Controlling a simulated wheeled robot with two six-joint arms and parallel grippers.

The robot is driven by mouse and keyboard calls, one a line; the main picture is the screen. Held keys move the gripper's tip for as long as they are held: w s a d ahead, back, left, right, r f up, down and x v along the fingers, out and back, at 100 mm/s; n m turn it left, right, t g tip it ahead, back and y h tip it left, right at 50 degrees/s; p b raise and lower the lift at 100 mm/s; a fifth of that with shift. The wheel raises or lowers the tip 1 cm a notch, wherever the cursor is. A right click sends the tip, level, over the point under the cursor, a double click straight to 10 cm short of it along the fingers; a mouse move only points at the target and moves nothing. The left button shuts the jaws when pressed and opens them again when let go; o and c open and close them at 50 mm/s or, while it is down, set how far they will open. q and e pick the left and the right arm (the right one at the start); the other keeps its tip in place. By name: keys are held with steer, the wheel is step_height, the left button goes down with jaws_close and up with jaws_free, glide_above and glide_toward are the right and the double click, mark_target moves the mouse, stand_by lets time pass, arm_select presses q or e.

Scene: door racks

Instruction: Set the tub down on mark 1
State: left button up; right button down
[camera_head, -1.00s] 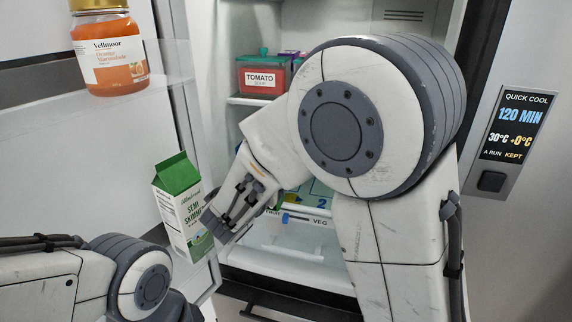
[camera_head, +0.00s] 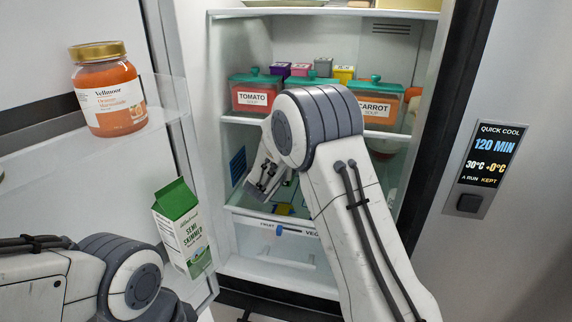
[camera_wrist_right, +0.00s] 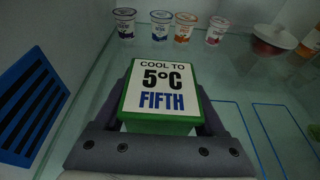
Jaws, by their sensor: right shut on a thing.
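My right gripper (camera_head: 264,180) is inside the fridge, low on the left over the glass shelf. In the right wrist view it is shut on a green tub (camera_wrist_right: 160,126) with a white top label reading "COOL TO 5°C FIFTH". In the head view the gripper and wrist hide most of the tub. Blue outlines (camera_wrist_right: 253,130) are on the shelf to the right of the tub; no number is readable there, and I cannot tell which is mark 1. I cannot tell whether the tub touches the shelf. My left gripper is out of view.
A blue slatted panel (camera_wrist_right: 28,108) is on the left wall. Soup tubs (camera_head: 256,92) stand on the shelf above. The open door holds marmalade (camera_head: 110,98) and a milk carton (camera_head: 182,228).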

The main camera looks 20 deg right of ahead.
steer(key=shift+f, duration=0.85)
steer(key=shift+f, duration=0.15)
jaws_free()
